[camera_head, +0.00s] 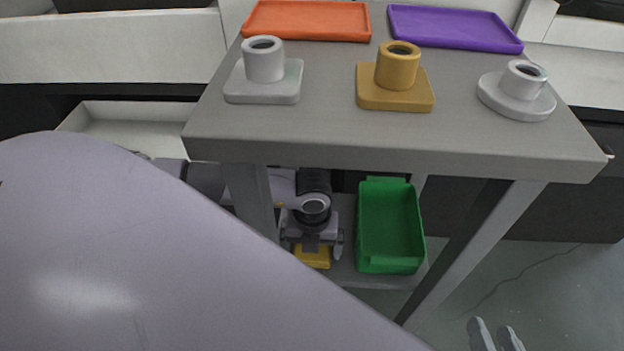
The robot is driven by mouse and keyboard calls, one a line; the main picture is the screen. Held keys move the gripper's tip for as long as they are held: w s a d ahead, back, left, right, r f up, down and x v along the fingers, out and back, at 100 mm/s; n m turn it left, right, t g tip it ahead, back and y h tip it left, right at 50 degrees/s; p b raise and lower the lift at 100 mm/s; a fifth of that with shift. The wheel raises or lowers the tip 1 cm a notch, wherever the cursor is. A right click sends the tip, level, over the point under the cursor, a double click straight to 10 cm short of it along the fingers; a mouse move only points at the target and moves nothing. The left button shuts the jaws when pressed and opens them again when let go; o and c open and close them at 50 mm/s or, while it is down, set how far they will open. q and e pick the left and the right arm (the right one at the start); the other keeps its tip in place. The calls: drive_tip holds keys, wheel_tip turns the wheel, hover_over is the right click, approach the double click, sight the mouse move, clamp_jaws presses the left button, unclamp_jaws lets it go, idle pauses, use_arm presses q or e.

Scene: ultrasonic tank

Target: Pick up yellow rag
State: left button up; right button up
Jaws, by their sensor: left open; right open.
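The yellow rag (314,260) shows as a small yellow patch on the lower shelf, under the table top. My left gripper (312,243) is open and points down over it, with a finger on either side of its upper part. The gripper hides part of the rag, and I cannot tell whether the fingers touch it. My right gripper (494,334) is open and empty at the bottom right edge, above the floor and away from the table.
A green bin (390,232) stands on the lower shelf just right of my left gripper. The table top (330,118) overhangs my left arm. It carries an orange tray (307,20), a purple tray (455,28) and grey, gold and silver fixtures. A table leg (470,250) stands at the right.

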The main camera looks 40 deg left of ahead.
use_arm(q)
drive_tip(key=shift+c, duration=0.3)
drive_tip(key=c, duration=0.7)
drive_tip(key=shift+f, duration=0.1)
drive_tip(key=shift+s+a+r+p, duration=0.2)
drive_tip(key=shift+a+r+p, duration=0.1)
drive_tip(key=shift+r, duration=0.1)
drive_tip(key=s+a+r+p, duration=0.4)
drive_tip(key=s+a+r, duration=0.3)
drive_tip(key=a, duration=0.4)
drive_tip(key=shift+a+r, duration=0.15)
use_arm(e)
drive_tip(key=shift+s+d+r+n+h, duration=0.2)
drive_tip(key=shift+d+h, duration=0.15)
drive_tip(key=shift+d, duration=0.25)
drive_tip(key=shift+s+d+r+n+h, duration=0.15)
drive_tip(key=shift+s+d+h, duration=0.1)
drive_tip(key=shift+d+h, duration=0.25)
drive_tip(key=shift+s+d+r+n+h, duration=0.15)
drive_tip(key=shift+s+d+h, duration=0.1)
drive_tip(key=shift+d, duration=0.4)
